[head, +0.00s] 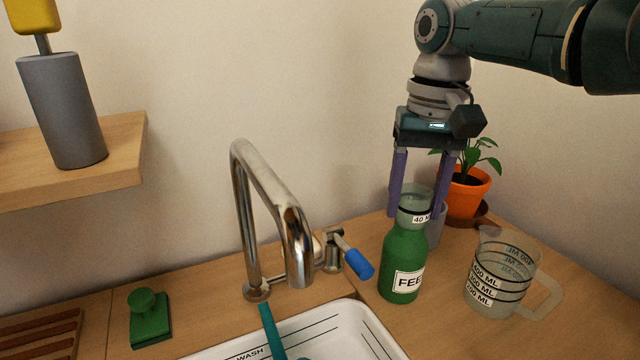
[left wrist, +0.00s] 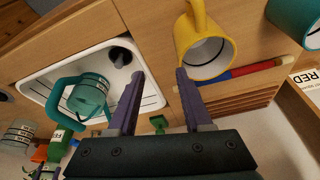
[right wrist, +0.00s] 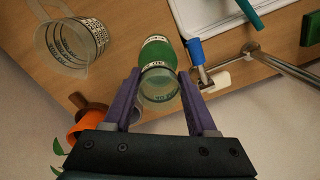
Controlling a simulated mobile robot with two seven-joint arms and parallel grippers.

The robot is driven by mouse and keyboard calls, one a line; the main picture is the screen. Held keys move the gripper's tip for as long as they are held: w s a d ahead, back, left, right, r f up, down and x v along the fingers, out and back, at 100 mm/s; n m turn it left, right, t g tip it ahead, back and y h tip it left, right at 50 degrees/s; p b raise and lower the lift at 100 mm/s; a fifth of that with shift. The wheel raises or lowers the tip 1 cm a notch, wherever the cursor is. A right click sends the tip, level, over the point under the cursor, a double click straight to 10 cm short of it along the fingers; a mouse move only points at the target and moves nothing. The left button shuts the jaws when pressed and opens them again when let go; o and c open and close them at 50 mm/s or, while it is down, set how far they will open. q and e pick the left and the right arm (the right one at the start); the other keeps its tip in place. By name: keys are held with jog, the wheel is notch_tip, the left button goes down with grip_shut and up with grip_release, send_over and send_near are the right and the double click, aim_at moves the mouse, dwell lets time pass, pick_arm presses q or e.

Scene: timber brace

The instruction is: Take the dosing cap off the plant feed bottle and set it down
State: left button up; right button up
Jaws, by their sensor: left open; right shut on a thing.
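The plant feed bottle (head: 404,262) is green with a white label and stands upright on the counter, right of the sink. Its clear dosing cap (head: 415,198), marked 40 ML, sits on top with no visible gap. My right gripper (head: 416,212) points down from above and is shut on the cap, one finger on each side. In the right wrist view the cap (right wrist: 158,88) lies between the fingers, with the green bottle (right wrist: 157,53) beyond it. My left gripper (left wrist: 160,74) is open and empty above the counter and sink; it is outside the head view.
A clear measuring jug (head: 497,275) stands right of the bottle, and a potted plant (head: 466,192) behind it. The tap (head: 270,215) with its blue lever (head: 358,264) is to the left. A yellow mug (left wrist: 204,45) stands near my left gripper. Counter in front of the jug is clear.

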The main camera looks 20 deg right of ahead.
jog(key=c, duration=0.6)
